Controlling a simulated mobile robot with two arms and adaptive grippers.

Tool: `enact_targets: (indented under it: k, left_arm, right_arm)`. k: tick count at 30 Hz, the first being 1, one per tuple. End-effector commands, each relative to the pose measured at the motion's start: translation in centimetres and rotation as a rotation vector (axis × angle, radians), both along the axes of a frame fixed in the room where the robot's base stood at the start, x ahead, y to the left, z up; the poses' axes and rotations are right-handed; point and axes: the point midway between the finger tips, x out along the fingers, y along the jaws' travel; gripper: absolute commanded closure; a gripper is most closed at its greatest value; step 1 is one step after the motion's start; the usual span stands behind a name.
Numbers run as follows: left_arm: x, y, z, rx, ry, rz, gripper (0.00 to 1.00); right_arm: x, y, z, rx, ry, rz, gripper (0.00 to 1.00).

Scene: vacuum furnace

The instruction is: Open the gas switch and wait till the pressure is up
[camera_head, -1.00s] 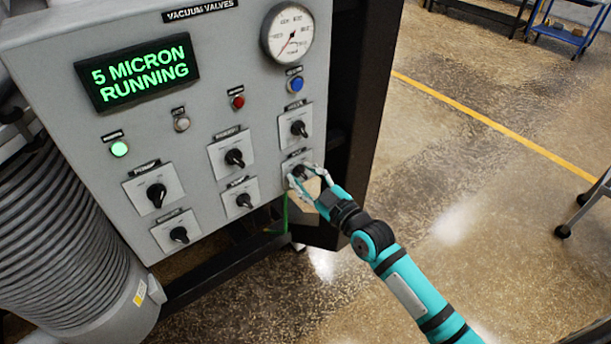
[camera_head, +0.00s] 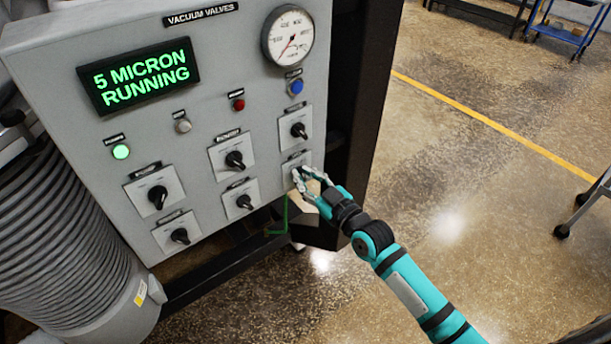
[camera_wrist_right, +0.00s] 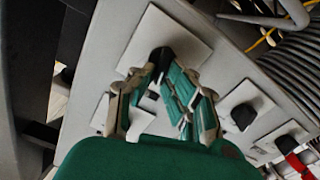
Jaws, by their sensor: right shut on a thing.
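The grey control panel (camera_head: 100,30) shows in the head view. My right gripper (camera_head: 300,178) is shut on the lower-right switch, whose white plate (camera_head: 296,160) partly shows; the fingers hide its knob. The label above it is too small to read. In the right wrist view my right gripper (camera_wrist_right: 160,85) shows close to the panel, with a black knob (camera_wrist_right: 160,60) on a white plate beyond the fingers. The pressure gauge (camera_head: 287,35) has a red needle pointing to the lower left. The green display (camera_head: 138,75) reads "5 MICRON RUNNING". My left gripper is out of view.
Several other black rotary switches sit left of and above the gripper, including a close one (camera_head: 299,130). A green lamp (camera_head: 121,151) is lit. A ribbed hose (camera_head: 60,230) stands at left. A dark frame (camera_head: 358,90) edges the panel; open floor lies to the right.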

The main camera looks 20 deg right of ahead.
Motion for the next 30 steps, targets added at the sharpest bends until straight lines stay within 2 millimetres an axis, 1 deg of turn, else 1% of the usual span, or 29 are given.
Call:
enact_targets:
  k: [6, 18, 24, 30]
  left_arm:
    - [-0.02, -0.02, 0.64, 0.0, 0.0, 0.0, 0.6]
    - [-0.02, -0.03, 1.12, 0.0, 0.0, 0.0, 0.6]
    - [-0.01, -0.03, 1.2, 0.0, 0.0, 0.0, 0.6]
    - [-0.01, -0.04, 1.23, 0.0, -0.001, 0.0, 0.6]
  right_arm:
    - [0.08, -0.24, 0.14, 0.191, 0.071, 0.0, 1.0]
    - [0.22, -0.59, 0.02, 0.53, 0.194, 0.0, 1.0]
    - [0.26, -0.71, -0.02, 0.653, 0.237, 0.0, 1.0]
    - [0.29, -0.79, -0.05, 0.733, 0.265, -0.001, 1.0]
